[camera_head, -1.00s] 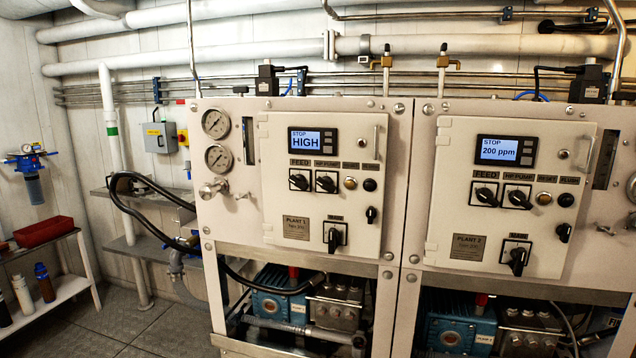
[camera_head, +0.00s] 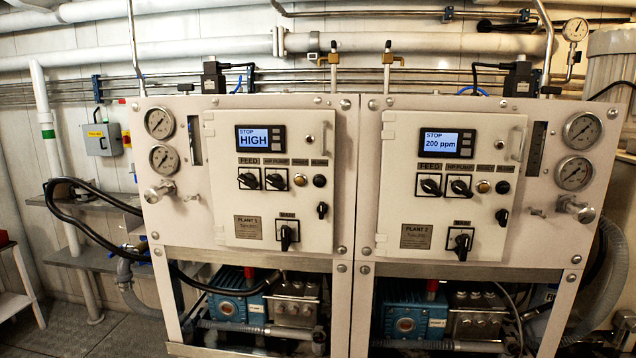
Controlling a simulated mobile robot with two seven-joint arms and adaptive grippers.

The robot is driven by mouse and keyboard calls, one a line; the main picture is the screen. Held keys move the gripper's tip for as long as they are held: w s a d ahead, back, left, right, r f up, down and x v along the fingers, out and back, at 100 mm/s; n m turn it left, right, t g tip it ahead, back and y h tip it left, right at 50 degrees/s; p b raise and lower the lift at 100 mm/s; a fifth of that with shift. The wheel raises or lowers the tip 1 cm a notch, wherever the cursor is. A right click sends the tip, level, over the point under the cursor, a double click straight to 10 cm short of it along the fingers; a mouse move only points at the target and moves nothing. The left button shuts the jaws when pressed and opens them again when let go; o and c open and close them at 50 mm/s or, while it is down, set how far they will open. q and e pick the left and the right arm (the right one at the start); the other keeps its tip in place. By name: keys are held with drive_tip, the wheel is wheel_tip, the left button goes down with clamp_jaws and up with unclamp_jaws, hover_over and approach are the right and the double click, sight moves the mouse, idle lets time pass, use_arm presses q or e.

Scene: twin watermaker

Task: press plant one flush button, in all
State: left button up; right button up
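The plant 1 panel (camera_head: 222,202) is the left of two white control panels. Its flush button (camera_head: 319,181) is a small round black button at the right end of the row, under a small dark label. A brass-coloured reset button (camera_head: 299,180) sits just left of it. The plant 1 display (camera_head: 261,139) reads STOP and HIGH. The feed knob (camera_head: 249,181), the HP pump knob (camera_head: 276,181) and the main switch (camera_head: 287,236) are on the same panel. Neither of my grippers is in view.
The plant 2 panel (camera_head: 400,205) stands to the right with a similar button row; its display (camera_head: 446,143) reads STOP and 200 ppm. Blue pumps (camera_head: 238,304) sit below. A black hose (camera_head: 92,235) loops out at the left. Nothing blocks the panel fronts.

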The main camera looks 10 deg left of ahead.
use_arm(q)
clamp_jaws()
